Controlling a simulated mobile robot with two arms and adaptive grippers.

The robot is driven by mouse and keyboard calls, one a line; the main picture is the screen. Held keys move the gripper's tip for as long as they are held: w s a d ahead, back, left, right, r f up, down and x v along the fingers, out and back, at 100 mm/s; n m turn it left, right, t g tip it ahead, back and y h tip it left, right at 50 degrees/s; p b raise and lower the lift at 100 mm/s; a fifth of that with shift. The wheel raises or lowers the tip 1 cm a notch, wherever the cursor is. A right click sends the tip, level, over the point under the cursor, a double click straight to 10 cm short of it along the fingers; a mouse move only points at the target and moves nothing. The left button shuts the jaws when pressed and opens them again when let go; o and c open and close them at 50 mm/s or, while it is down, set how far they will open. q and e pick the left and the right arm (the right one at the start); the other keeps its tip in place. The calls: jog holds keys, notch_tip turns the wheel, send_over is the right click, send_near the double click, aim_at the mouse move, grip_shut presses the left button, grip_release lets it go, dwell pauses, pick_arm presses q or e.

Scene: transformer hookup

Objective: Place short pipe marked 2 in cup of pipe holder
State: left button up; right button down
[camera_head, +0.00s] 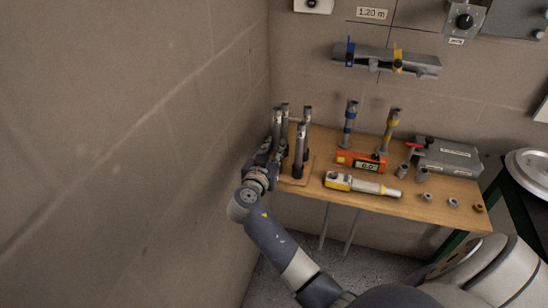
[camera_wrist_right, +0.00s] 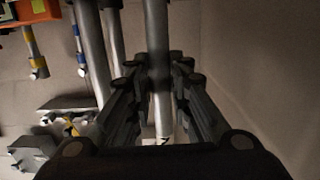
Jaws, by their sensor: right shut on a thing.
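Several grey short pipes stand upright at the left end of the wooden table, near the pipe holder base (camera_head: 291,181). In the right wrist view, the fingers are shut around a grey short pipe (camera_wrist_right: 158,75). It looks upright and parallel to two neighbouring pipes (camera_wrist_right: 91,50). The front pipe (camera_head: 299,152) stands right of the gripper in the head view. The number marks are too small to read. The held pipe's lower end and its cup are hidden. My left gripper is not in view.
An orange level (camera_head: 361,162) and a yellow-grey tool (camera_head: 362,186) lie right of the pipes. Blue-banded (camera_head: 350,122) and yellow-banded (camera_head: 390,130) pipes stand behind. A grey box (camera_head: 447,157) sits farther right. The wall (camera_head: 160,150) is close on the gripper's left.

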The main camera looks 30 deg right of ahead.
aim_at(274, 157)
jog(key=shift+w+d, duration=0.2)
jog(key=shift+f, duration=0.4)
notch_tip(274, 157, down, 2)
jog(key=shift+a+f+b, duration=0.1)
jog(key=shift+f+b, duration=0.05)
jog(key=shift+b, duration=0.5)
jog(key=shift+f, duration=0.2)
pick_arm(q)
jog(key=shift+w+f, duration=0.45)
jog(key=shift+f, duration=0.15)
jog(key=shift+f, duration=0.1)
pick_arm(e)
jog(key=shift+f, duration=0.15)
jog(key=c, duration=1.5)
grip_release()
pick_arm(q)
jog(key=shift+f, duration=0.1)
pick_arm(e)
jog(key=shift+o, duration=0.2)
